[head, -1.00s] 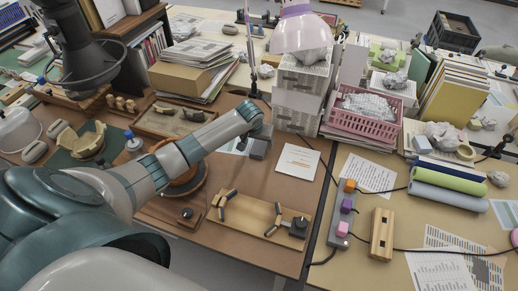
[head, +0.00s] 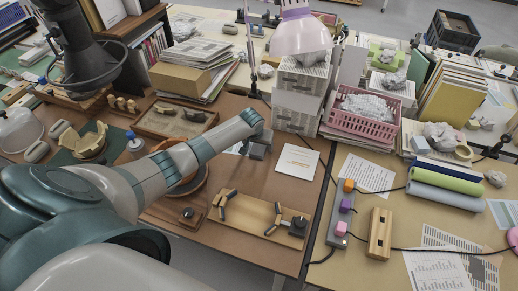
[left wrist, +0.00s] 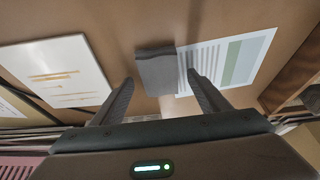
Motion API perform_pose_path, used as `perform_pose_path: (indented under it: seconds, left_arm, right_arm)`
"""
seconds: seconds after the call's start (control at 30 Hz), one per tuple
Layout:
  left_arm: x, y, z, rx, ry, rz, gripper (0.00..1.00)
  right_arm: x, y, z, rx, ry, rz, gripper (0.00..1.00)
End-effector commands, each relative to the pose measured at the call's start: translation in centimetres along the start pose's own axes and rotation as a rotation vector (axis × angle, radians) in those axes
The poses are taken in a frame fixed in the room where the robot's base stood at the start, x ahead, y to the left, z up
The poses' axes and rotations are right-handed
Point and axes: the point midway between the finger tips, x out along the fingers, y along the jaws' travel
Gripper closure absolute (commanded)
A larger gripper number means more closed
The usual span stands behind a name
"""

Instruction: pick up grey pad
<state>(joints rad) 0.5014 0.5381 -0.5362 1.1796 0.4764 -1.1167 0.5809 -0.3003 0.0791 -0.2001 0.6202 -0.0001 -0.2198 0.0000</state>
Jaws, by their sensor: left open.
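The grey pad (left wrist: 155,72) is a small grey block on the brown table. In the left wrist view it lies just ahead of my fingertips, partly over the edge of a printed sheet (left wrist: 232,62). In the head view the grey pad (head: 258,151) shows just below the end of my left arm, partly hidden by it. My left gripper (left wrist: 160,82) is open and empty, its two fingers spread to either side of the pad's near edge, with the pad beyond them. My right gripper is not in view.
A white booklet (head: 298,160) lies right of the pad. Stacked white boxes (head: 297,108) and a pink basket (head: 366,118) stand behind. A wooden tray with dark pieces (head: 258,216) lies in front. Brown table between pad and tray is mostly clear.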

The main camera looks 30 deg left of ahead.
Motion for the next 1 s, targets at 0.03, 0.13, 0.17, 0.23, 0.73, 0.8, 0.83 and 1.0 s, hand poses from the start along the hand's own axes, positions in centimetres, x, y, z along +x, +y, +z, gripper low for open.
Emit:
perform_pose_path:
  seconds: [0.03,0.13,0.17,0.23,0.73,0.8,0.83,1.0]
  left_arm:
    - [0.17,0.01,-0.02,-0.001,0.000,0.000,0.31]
    - [0.34,0.02,-0.01,0.000,0.000,0.000,0.31]
    - [0.35,0.02,0.00,0.000,0.000,0.000,0.31]
    - [0.35,0.02,0.00,0.000,0.000,0.000,0.31]
    - [0.36,0.01,0.04,0.000,0.000,0.000,0.31]
    - [0.41,0.02,0.06,0.000,0.000,0.000,0.31]
    - [0.43,0.03,0.07,0.000,0.000,0.000,0.31]
    - [0.51,0.03,0.10,0.000,0.000,0.000,0.50]
  right_arm:
    - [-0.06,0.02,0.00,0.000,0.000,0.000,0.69]
    - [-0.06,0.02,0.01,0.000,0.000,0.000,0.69]
    - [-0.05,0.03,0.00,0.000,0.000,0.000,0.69]
    - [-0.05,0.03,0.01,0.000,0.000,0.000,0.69]
    - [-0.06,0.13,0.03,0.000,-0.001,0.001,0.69]
    - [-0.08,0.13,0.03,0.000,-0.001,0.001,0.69]
    - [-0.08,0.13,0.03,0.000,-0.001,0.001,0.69]
    - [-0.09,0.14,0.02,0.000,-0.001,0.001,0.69]
